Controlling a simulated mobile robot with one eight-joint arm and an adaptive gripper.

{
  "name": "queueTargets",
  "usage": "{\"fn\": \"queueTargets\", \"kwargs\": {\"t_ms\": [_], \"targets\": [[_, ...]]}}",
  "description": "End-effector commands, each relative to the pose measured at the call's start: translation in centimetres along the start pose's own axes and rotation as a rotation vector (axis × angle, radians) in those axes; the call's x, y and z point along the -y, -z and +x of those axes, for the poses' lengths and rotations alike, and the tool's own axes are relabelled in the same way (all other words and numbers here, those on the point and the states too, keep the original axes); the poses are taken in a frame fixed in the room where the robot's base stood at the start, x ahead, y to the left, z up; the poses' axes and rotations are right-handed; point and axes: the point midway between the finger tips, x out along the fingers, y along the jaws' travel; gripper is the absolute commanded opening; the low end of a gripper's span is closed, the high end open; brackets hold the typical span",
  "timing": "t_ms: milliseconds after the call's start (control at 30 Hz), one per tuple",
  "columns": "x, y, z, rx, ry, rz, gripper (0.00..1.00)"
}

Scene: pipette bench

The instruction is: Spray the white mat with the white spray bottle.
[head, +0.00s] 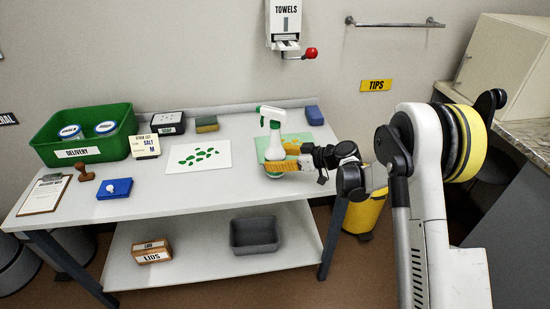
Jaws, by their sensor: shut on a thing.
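The white spray bottle (273,147), with a white and green spray head, stands upright near the right end of the table. My gripper (277,159) comes in from the right, and its orange-yellow fingers are shut on the bottle's body, hiding part of the lower half. I cannot tell whether its base touches the surface below. The white mat (223,162) lies flat on the table to the left of the bottle, with several green spots on it. The bottle is beside the mat, over or in front of a pale green mat (322,136) that also has spots.
A green delivery bin (92,152) with tubs, a salt card (145,146), a stamp (84,173), a blue pad (115,188) and a clipboard (45,194) fill the table's left. A sponge (207,124) and blue block (314,115) sit at the back. A towel dispenser (286,20) hangs above.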

Motion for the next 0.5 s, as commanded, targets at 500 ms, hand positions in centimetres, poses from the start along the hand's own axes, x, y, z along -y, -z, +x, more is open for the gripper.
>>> {"fn": "queueTargets", "kwargs": {"t_ms": [500], "targets": [[0.0, -0.41, 0.18, -0.001, 0.0, 0.001, 0.2]]}}
